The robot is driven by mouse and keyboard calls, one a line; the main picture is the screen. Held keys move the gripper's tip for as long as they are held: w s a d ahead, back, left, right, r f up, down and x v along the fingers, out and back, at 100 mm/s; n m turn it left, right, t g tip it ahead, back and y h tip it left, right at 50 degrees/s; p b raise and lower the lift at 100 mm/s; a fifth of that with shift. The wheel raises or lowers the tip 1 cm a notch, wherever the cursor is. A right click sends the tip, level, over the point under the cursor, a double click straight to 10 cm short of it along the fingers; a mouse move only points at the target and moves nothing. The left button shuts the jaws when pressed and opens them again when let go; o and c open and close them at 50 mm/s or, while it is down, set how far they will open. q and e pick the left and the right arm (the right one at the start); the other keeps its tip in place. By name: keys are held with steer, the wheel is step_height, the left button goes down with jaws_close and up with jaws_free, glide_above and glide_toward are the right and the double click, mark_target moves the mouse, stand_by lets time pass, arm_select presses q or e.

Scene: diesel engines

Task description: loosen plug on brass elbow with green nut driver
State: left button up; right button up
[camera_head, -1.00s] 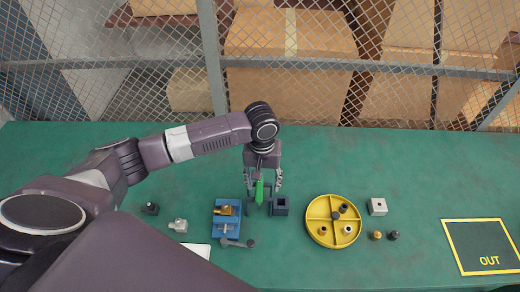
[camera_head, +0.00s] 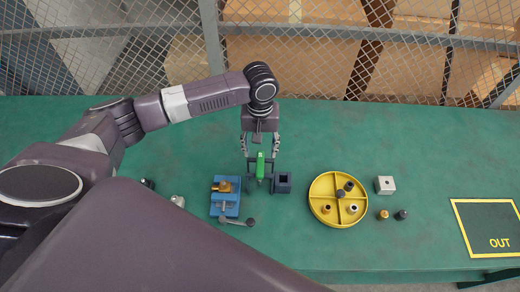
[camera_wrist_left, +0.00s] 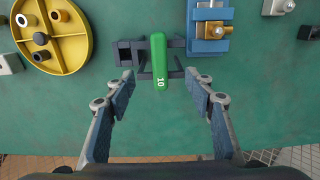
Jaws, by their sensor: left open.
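The green nut driver (camera_head: 260,166) lies on a dark holder with side arms, and its handle marked 10 also shows in the left wrist view (camera_wrist_left: 160,62). My left gripper (camera_head: 260,153) is open and empty at the handle's far end. In the left wrist view the two fingers (camera_wrist_left: 157,80) stand apart on either side of the handle's near end, without visible contact. The brass elbow (camera_head: 223,186) sits in a blue vise (camera_head: 225,207) left of the driver. It also shows in the left wrist view (camera_wrist_left: 210,29). My right gripper is out of view.
A yellow round divided tray (camera_head: 316,190) with several small parts stands right of a dark square block (camera_head: 283,182). A pale block (camera_head: 385,185) and two small plugs (camera_head: 384,214) lie beyond it. The OUT mat (camera_head: 485,215) is far right. Mesh fencing runs behind the table.

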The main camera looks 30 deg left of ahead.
mark_target(260, 163)
arm_select(q)
step_height(260, 163, down, 2)
steer(key=shift+s+f+b, duration=0.1)
steer(key=shift+f+b, duration=0.05)
steer(key=shift+b, duration=1.1)
step_height(260, 163, down, 2)
steer(key=shift+f, duration=0.75)
steer(key=shift+f+b, duration=0.35)
steer(key=shift+f, duration=0.25)
steer(key=shift+r, duration=0.1)
steer(key=shift+p, duration=0.65)
steer(key=shift+c, duration=0.2)
